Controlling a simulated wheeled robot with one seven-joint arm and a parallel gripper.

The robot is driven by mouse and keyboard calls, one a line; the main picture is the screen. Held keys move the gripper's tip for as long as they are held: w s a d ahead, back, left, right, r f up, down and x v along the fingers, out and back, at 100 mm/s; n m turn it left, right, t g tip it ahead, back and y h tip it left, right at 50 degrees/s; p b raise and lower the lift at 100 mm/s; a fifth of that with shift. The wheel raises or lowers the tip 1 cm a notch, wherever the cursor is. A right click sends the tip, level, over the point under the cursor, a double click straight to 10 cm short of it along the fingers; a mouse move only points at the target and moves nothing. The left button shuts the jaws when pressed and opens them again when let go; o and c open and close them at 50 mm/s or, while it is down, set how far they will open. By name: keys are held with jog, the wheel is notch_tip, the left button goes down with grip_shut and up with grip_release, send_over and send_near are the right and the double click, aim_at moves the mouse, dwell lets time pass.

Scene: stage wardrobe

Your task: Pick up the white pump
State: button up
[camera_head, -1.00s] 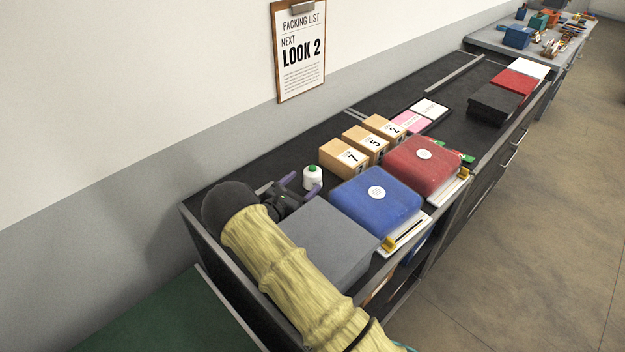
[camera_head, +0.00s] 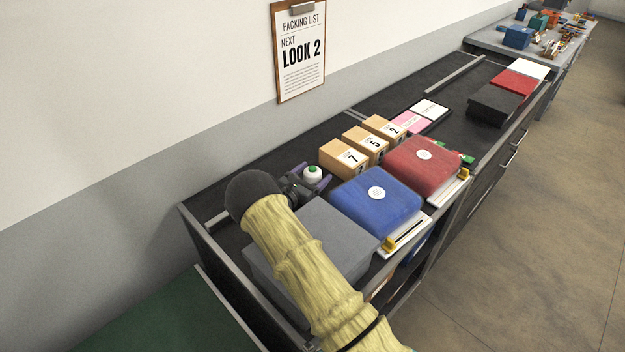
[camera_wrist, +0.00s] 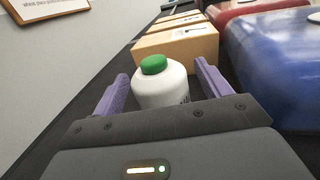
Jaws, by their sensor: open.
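The white pump, a small white bottle with a green cap, stands upright on the dark counter; in the head view (camera_head: 312,175) its lower part is partly hidden by my gripper. In the wrist view the white pump (camera_wrist: 162,85) sits between the two purple fingers, with the near part of its base hidden by the gripper's body. My gripper (camera_wrist: 158,80) is open, with one finger on each side of the bottle. A gap shows on the right side; on the left I cannot tell whether the finger touches. In the head view my gripper (camera_head: 309,184) reaches the bottle from the left.
Numbered cardboard boxes (camera_head: 343,158) stand just beyond the bottle. A blue case (camera_head: 375,205) and a red case (camera_head: 422,167) are to the right. A grey box (camera_head: 318,240) lies beneath my arm. The wall with a clipboard (camera_head: 299,50) runs behind the counter.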

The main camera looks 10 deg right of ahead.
jog(key=shift+c, duration=0.3)
jog(key=c, duration=1.2)
notch_tip(320, 180, up, 10)
jog(key=shift+r+b, duration=0.1)
jog(key=shift+b, duration=0.55)
jog(key=shift+c, duration=0.2)
